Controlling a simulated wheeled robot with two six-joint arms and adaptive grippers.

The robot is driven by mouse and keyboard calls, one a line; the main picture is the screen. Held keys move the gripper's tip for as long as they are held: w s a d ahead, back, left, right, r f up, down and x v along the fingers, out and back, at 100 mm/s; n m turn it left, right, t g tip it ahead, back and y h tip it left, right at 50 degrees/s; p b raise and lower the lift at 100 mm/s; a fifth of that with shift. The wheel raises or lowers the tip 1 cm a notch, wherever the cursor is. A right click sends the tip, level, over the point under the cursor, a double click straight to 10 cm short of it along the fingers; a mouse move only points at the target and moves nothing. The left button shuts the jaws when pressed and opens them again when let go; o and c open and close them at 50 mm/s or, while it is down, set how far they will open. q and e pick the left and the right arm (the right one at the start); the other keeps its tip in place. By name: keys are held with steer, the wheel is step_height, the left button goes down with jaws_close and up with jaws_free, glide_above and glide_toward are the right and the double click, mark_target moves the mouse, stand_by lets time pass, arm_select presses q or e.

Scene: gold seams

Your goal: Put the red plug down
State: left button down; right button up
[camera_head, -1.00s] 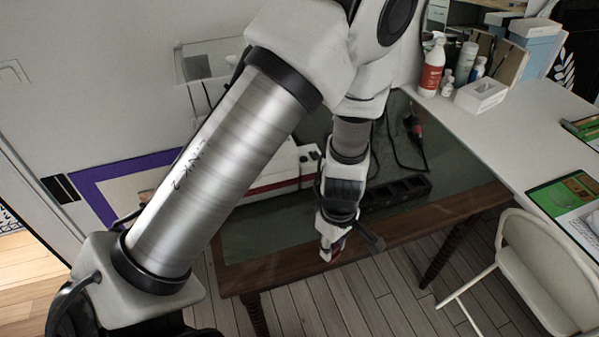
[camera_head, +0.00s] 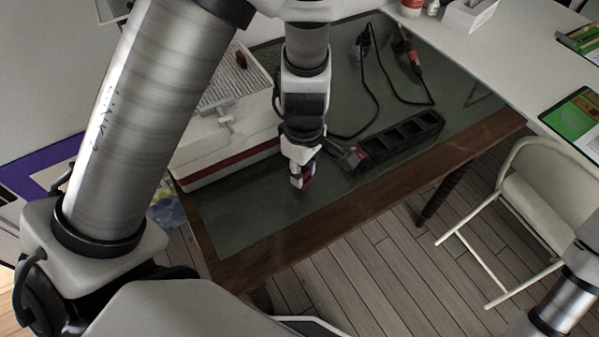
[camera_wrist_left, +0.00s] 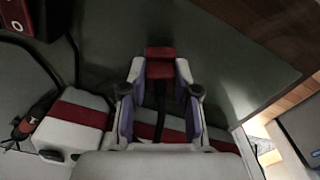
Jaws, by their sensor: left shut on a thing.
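The red plug (camera_wrist_left: 160,62) is between the fingertips of my left gripper (camera_wrist_left: 159,75) in the left wrist view, with a dark cord or prong part below it. In the head view my left gripper (camera_head: 302,178) points down over the green tabletop mat (camera_head: 262,212), and a little red of the plug shows at its tip. I cannot tell whether the plug touches the mat. The gripper is shut on the plug. Of my right arm only a link shows at the bottom right; its gripper is out of view.
A black power strip (camera_head: 402,140) lies just right of the gripper. A white and red machine (camera_head: 225,150) stands to the left. A red-handled tool (camera_head: 408,58) and cables lie behind. The wooden front edge (camera_head: 330,225) is close. A white chair (camera_head: 555,185) stands at right.

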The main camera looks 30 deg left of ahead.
arm_select(q)
steer(key=shift+w+a+f, duration=0.1)
steer(key=shift+a, duration=0.1)
steer(key=shift+d+f, duration=0.1)
steer(key=shift+f, duration=0.45)
steer(key=c, duration=0.9)
jaws_free()
steer(key=shift+o, duration=0.2)
steer(key=shift+r, duration=0.1)
steer(key=shift+r, duration=0.25)
step_height(320, 180, up, 13)
steer(key=p, duration=0.4)
steer(key=shift+f, duration=0.2)
